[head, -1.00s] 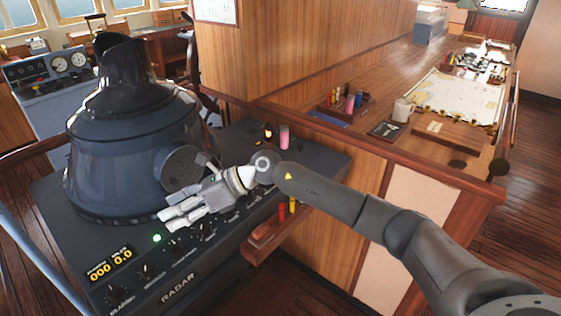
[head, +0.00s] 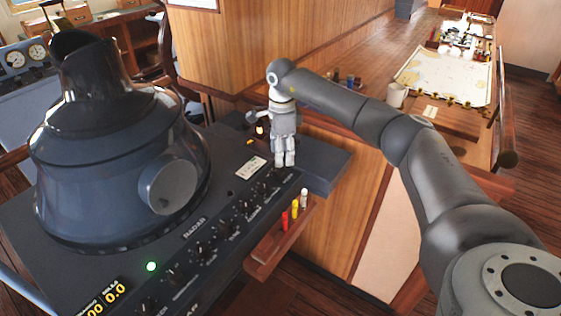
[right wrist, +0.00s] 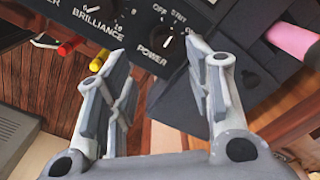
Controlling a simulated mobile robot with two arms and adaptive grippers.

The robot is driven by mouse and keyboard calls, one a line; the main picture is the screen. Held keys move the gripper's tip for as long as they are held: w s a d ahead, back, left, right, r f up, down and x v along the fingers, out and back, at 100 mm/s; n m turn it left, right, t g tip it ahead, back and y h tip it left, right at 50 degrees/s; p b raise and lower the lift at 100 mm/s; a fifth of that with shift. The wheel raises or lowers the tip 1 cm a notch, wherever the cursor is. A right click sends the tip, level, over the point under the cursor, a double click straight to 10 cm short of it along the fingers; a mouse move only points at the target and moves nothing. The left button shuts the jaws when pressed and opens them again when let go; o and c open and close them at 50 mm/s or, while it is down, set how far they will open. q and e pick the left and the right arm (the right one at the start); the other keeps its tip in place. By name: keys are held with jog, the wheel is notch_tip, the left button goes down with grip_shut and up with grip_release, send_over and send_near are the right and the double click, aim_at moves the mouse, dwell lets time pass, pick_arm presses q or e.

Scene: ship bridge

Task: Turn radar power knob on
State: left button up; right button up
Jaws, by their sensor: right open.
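The radar unit is a dark housing (head: 120,170) with a row of black knobs along its front panel and a lit green lamp (head: 151,266). In the right wrist view the radar power knob (right wrist: 174,42) is a round black knob with a white pointer line, beside the word POWER and under OFF and STBY marks. My right gripper (head: 284,162) points down over the right end of the knob row. In the right wrist view its open, empty fingers (right wrist: 157,52) frame the power knob from either side, with no clear contact. In the head view the gripper hides the knob. My left gripper is out of view.
A wooden ledge (head: 268,262) with red, yellow and white pens juts out below the panel. A brilliance knob (right wrist: 113,28) sits beside the power knob. A pink cylinder (right wrist: 292,40) stands near the right finger. A mug (head: 396,95) and chart (head: 447,77) lie on the wooden counter.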

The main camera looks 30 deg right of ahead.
aim_at(280, 168)
jog(key=f, duration=0.2)
jog(key=f+p, duration=0.1)
jog(key=shift+w+f, duration=0.3)
notch_tip(280, 168, down, 2)
jog(key=shift+f, duration=0.2)
jog(key=shift+c, duration=0.8)
jog(key=c, duration=0.4)
grip_shut()
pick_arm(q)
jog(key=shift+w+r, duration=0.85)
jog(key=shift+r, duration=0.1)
